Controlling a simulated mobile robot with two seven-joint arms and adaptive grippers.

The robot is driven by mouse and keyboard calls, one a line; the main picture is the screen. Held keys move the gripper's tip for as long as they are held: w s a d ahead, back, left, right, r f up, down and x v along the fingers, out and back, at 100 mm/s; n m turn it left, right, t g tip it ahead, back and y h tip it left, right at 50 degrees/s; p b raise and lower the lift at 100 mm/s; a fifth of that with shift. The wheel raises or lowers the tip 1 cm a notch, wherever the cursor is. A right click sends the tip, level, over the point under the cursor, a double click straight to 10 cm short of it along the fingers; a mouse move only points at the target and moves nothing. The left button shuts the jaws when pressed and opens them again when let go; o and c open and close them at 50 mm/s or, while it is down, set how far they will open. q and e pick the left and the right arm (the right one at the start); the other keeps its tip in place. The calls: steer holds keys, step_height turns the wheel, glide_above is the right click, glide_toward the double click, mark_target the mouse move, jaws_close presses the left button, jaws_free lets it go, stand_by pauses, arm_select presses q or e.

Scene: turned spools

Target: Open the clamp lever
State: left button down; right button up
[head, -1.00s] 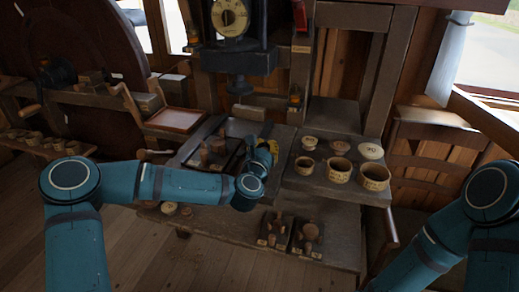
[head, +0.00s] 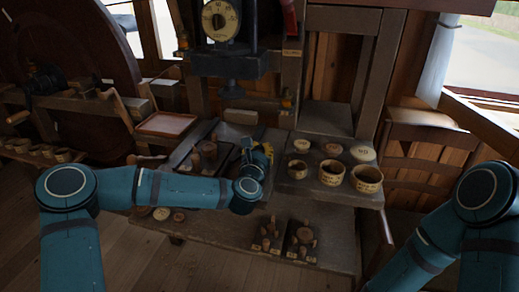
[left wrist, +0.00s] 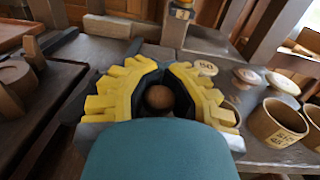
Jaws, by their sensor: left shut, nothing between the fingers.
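My left gripper (head: 264,152) is over the workbench (head: 330,225), at the right edge of a dark fixture (head: 207,158) holding turned wooden pieces. In the left wrist view its yellow fingers (left wrist: 160,82) curve round a brown wooden ball knob (left wrist: 159,97) that shows between them. The gripper is shut and holds nothing. The knob may be the end of the clamp lever, but its shaft is hidden behind the gripper and wrist, so I cannot tell. My right arm (head: 440,235) is at the right; its gripper is out of view.
A raised shelf right of the gripper carries several labelled cups, such as the one at its right end (head: 367,178), and lids (head: 363,153). Two small dark stands with wooden pegs (head: 302,238) are in front. A press with a dial (head: 220,20) rises behind. A reddish tray (head: 166,125) is at the left.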

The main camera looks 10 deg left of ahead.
arm_select(q)
steer(key=shift+s+d, duration=0.15)
steer(key=shift+d, duration=0.35)
steer(key=c, duration=0.8)
jaws_free()
steer(key=shift+s+d+r, duration=0.1)
steer(key=shift+d, duration=0.1)
steer(key=shift+o, duration=0.2)
steer(key=s+a, duration=0.1)
steer(key=s, duration=1)
steer(key=shift+s+a, duration=0.15)
steer(key=shift+s, duration=0.25)
